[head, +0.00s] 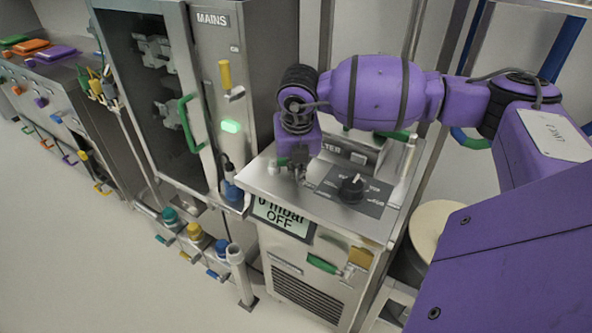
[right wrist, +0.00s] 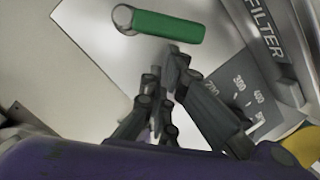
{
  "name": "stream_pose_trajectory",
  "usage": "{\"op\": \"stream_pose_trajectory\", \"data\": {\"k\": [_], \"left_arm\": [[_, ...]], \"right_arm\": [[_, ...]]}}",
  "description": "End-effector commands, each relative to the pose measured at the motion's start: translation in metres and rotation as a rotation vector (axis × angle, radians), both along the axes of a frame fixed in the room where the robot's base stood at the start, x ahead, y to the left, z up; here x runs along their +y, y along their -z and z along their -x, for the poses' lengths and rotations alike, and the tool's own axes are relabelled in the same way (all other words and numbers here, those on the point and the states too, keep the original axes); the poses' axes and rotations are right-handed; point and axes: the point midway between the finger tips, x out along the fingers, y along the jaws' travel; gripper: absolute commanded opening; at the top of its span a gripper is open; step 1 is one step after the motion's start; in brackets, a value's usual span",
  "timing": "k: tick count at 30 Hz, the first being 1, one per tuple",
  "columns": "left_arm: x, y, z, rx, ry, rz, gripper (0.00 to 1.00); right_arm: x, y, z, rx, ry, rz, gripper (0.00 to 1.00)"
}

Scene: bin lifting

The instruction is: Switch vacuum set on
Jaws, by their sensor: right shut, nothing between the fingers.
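The vacuum set (head: 300,258) is a metal cabinet with a display (head: 281,218) reading "0 mbar OFF". On its top is a dark panel with a black knob (head: 352,187), and a "FILTER" label partly hidden by my arm. My right gripper (head: 298,178) points down over the left part of that top, left of the knob. It is shut and empty. In the right wrist view, its fingers (right wrist: 170,72) are close together just below a green lever (right wrist: 168,25) with a round metal end. I cannot tell whether they touch it. My left gripper is not in view.
A tall cabinet marked "MAINS" (head: 212,20) with a lit green lamp (head: 231,126) and a yellow lever (head: 225,75) stands left of the vacuum set. A blue-based fitting (head: 231,188) is close to the set's left edge. A round cream-topped container (head: 432,225) stands at right.

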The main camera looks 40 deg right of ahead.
Motion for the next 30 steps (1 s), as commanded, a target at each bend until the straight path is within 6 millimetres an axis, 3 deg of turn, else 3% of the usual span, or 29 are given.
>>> {"op": "stream_pose_trajectory", "data": {"k": [30], "left_arm": [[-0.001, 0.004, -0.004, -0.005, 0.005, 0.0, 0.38]], "right_arm": [[-0.011, 0.0, -0.003, 0.0, -0.136, 0.001, 0.0]]}}
